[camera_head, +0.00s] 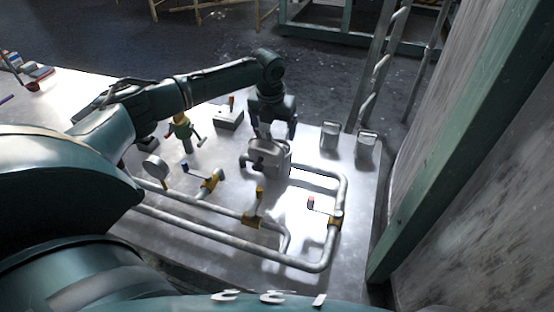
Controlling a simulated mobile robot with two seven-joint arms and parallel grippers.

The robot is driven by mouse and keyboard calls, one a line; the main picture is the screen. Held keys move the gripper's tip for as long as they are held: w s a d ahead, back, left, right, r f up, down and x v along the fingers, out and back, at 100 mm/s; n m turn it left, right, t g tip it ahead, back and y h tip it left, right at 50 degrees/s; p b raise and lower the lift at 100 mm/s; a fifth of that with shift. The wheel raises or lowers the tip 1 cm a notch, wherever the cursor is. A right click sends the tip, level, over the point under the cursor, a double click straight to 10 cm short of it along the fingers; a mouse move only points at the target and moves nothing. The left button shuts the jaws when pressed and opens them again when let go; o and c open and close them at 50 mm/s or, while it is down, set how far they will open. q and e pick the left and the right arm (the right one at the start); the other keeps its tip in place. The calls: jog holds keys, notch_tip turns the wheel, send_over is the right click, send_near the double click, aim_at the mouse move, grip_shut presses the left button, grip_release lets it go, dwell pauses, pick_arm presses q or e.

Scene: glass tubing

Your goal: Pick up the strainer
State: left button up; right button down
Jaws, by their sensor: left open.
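My left gripper (271,131) points down over the table, with its fingers at the top of a grey metal housing (273,162) joined to the pipes. Its fingers are apart; I cannot tell whether they touch the housing. No part is clearly marked as the strainer, and I cannot tell whether this housing is it. A yellow-green fitting with a handle (183,130) stands upright to the left, apart from the gripper. My right gripper is not in view.
Silvery pipes (303,264) with yellow valves (254,220) run across the metal table (361,196). A round gauge (155,167) stands at left. Two grey blocks, one left (330,136) and one right (366,146), stand near the back right. A green post (430,170) and wall rise at right.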

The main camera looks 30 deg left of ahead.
pick_arm(q)
jog(key=shift+w+d+f+b, duration=0.1)
jog(key=shift+w+f+b, duration=0.2)
jog(key=shift+f, duration=1.05)
jog(key=shift+w+f+b, duration=0.1)
jog(key=shift+w+f, duration=0.25)
jog(key=shift+f, duration=0.95)
jog(key=shift+c, duration=0.5)
jog(key=c, duration=1.3)
